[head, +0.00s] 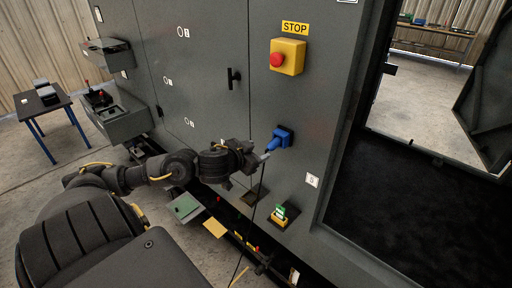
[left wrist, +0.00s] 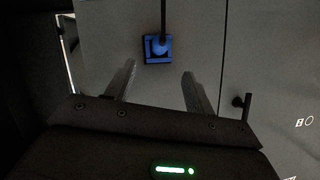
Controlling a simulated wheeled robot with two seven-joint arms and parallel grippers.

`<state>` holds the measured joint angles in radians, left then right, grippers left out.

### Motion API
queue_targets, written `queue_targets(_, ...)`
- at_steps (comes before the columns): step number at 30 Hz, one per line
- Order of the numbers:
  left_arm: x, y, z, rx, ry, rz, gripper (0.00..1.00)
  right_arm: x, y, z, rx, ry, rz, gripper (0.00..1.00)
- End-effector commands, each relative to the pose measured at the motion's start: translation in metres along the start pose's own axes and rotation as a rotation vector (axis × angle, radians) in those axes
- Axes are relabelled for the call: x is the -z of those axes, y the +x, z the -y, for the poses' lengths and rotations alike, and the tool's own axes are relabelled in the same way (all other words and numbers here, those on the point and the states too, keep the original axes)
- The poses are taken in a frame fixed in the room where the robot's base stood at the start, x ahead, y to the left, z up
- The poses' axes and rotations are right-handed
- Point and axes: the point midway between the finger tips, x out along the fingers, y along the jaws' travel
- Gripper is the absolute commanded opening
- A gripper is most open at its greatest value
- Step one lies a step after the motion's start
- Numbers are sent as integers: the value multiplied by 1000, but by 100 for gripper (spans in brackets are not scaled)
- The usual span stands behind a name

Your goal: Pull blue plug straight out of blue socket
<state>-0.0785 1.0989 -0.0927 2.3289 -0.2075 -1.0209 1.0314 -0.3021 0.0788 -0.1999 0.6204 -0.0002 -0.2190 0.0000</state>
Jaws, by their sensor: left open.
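The blue socket (head: 286,133) is on the dark grey cabinet front, below the yellow box with the red button. The blue plug (head: 274,145) sits in it, tilted down to the left, with a dark cable hanging from it. My left gripper (head: 262,156) is open just left of and below the plug. In the left wrist view the fingers (left wrist: 157,88) are spread apart with nothing between them. The blue socket (left wrist: 151,48) and the round end of the plug (left wrist: 159,46) lie beyond the fingertips, roughly between them. My right gripper is not in view.
The yellow box with the red button (head: 287,57) juts from the cabinet (head: 215,90) above the socket. A black handle (head: 233,78) is to its left. A small device with a green top (head: 281,213) is below. An open doorway is at the right.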

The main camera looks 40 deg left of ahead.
Motion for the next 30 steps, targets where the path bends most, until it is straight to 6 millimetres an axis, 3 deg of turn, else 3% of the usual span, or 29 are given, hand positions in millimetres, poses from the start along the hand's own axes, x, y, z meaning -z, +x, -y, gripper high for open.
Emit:
queue_targets(7,0,17,0,2,-4,0,54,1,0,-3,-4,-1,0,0)
queue_targets(21,0,94,1,1,-4,1,54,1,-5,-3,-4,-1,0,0)
queue_targets(30,-1,109,0,0,-1,1,54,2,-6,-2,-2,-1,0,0)
